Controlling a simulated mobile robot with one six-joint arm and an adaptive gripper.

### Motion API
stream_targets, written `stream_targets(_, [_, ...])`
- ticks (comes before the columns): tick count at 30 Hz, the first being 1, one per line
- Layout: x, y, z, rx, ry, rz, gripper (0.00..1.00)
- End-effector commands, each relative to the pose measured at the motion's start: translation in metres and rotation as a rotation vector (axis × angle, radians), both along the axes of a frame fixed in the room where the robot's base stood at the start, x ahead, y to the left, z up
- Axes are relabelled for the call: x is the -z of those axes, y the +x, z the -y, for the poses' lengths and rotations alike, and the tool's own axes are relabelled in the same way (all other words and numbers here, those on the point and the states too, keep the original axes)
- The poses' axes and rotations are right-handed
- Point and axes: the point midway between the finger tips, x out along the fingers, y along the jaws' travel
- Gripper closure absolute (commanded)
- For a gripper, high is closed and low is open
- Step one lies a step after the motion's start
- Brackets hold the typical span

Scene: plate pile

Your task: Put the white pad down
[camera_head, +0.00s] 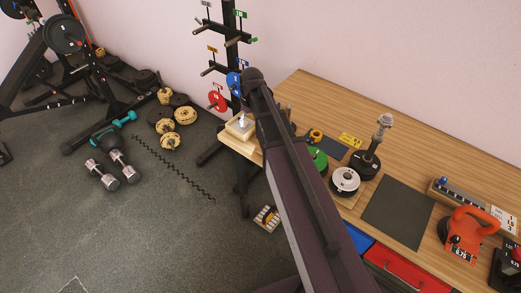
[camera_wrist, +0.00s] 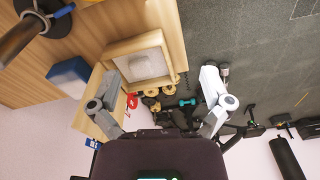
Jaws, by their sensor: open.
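The white pad (camera_wrist: 145,63) is a pale square lying flat inside a shallow light-wood tray (camera_wrist: 112,53) in the wrist view. My gripper (camera_wrist: 160,75) is open, its two grey fingers spread wide, with nothing held between them. The pad shows beyond the fingertips, nearer the left finger and apart from the right one. In the head view the wooden tray (camera_head: 232,132) sits at the table's left end, beside my arm. My arm hides most of the gripper there.
The wooden table (camera_head: 400,125) holds a green plate (camera_head: 317,158), a white-faced plate (camera_head: 345,180), a black post stand (camera_head: 369,163), a dark mat (camera_head: 398,212) and an orange kettlebell (camera_head: 470,232). A plate rack (camera_head: 232,40) stands behind the tray. Dumbbells (camera_head: 113,170) lie on the floor.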

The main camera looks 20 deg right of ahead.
Motion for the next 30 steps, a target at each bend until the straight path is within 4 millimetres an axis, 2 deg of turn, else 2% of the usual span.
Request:
stream_targets(1, [0.000,-0.037,-0.001,0.047,-0.003,-0.011,0.01])
stream_targets(6, [0.000,-0.112,-0.003,0.220,-0.016,-0.043,0.01])
stream_targets(9, [0.000,-0.145,-0.004,0.302,-0.024,-0.057,0.01])
stream_targets(12, [0.001,-0.167,-0.004,0.360,-0.030,-0.065,0.01])
stream_targets(16, [0.000,-0.177,-0.004,0.396,-0.036,-0.071,0.01])
stream_targets(30, [0.001,-0.176,-0.004,0.399,-0.035,-0.071,0.01])
